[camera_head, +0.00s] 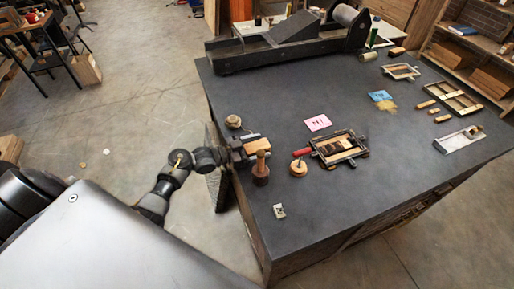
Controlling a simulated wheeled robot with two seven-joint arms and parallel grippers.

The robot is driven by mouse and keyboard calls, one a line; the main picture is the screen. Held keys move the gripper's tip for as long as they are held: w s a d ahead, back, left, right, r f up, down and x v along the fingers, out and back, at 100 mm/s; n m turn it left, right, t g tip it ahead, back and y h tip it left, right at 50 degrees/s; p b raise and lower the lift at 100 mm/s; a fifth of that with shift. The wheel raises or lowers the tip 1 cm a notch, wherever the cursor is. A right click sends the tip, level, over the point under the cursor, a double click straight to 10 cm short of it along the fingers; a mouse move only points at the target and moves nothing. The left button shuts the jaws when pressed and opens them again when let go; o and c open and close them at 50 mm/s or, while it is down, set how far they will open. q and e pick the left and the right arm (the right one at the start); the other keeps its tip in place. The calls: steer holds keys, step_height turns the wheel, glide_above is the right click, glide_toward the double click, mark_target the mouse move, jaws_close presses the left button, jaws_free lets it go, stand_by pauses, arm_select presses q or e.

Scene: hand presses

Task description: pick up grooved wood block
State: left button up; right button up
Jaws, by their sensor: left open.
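A light wooden block (257,146) lies near the left edge of the dark table; it is probably the grooved wood block, but it is too small here for any groove to show. My left gripper (247,149) reaches in from the left over the table edge, right at this block. The jaws are open. The fingertips are dark and small, so I cannot tell whether they touch the block or stand around it. My right gripper is not in view.
A turned brown wooden handle (261,170) stands upright just in front of the block. A round wooden knob (299,167), a red roller (302,152) and a framed press bed (340,147) sit to the right. A round item (233,121) lies behind the gripper. The table's front is mostly clear.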

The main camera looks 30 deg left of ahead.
arm_select(q)
steer(key=c, duration=1.1)
steer(key=shift+c, duration=0.3)
steer(key=shift+r, duration=0.1)
steer(key=shift+r+b, duration=0.3)
steer(key=shift+r, duration=0.2)
steer(key=w+a+r+b, duration=0.6)
steer(key=a+r+b, duration=0.1)
steer(key=a+r, duration=0.5)
steer(key=shift+w+a, duration=0.15)
steer(key=shift+a, duration=0.15)
